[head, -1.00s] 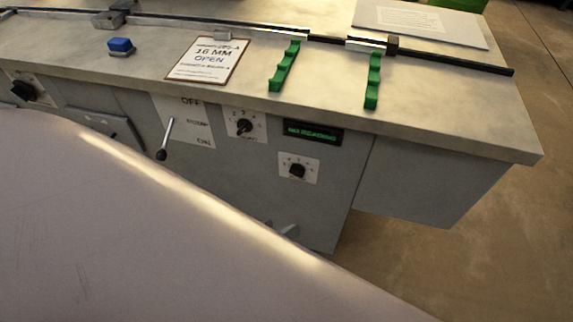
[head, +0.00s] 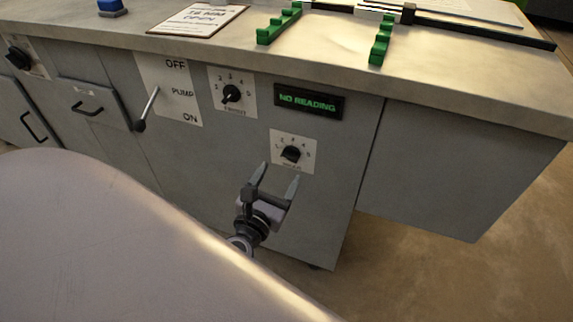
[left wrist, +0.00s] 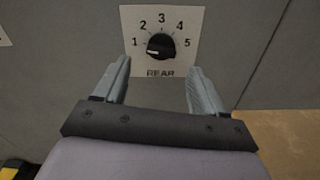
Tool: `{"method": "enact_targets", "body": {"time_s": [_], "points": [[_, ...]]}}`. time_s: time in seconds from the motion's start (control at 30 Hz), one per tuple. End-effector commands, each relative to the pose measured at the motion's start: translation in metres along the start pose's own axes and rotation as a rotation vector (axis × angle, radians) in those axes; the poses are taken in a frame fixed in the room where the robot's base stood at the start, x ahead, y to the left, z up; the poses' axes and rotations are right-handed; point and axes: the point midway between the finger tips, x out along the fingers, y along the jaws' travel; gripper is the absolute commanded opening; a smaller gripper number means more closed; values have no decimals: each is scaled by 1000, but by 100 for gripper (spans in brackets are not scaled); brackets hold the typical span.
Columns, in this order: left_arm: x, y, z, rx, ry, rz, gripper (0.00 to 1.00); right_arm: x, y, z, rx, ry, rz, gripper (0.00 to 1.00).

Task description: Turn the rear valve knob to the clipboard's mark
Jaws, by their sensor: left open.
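The rear valve knob (head: 291,154) is a black dial on a white plate on the grey cabinet front. In the left wrist view the knob (left wrist: 160,46) sits above a REAR label, with numbers 1 to 5 around it; its white pointer line appears to point left, near 1. My left gripper (head: 279,176) is open and empty just below the knob. In the left wrist view its fingers (left wrist: 159,68) are spread to either side below the dial, apart from it. My right gripper is out of view.
A similar knob (head: 232,93) is up and to the left. A display (head: 308,101) reads NO READING. The counter edge (head: 330,78) overhangs the panel. Green brackets (head: 380,42) stand on top.

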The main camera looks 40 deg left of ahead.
Motion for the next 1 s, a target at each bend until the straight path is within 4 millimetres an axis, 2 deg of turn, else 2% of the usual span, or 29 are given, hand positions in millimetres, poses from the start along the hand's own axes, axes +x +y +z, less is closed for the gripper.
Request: {"method": "enact_targets", "body": {"time_s": [0.2,0.4,0.8,0.97,1.0], "points": [[31,0,2,1,-2,0,70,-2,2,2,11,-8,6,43],[49,-1,1,3,-1,-3,70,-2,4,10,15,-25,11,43],[54,-1,0,4,0,-3,70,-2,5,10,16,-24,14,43],[54,-1,0,5,0,-3,18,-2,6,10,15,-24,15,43],[54,-1,0,5,0,-3,14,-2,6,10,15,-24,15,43]]}}
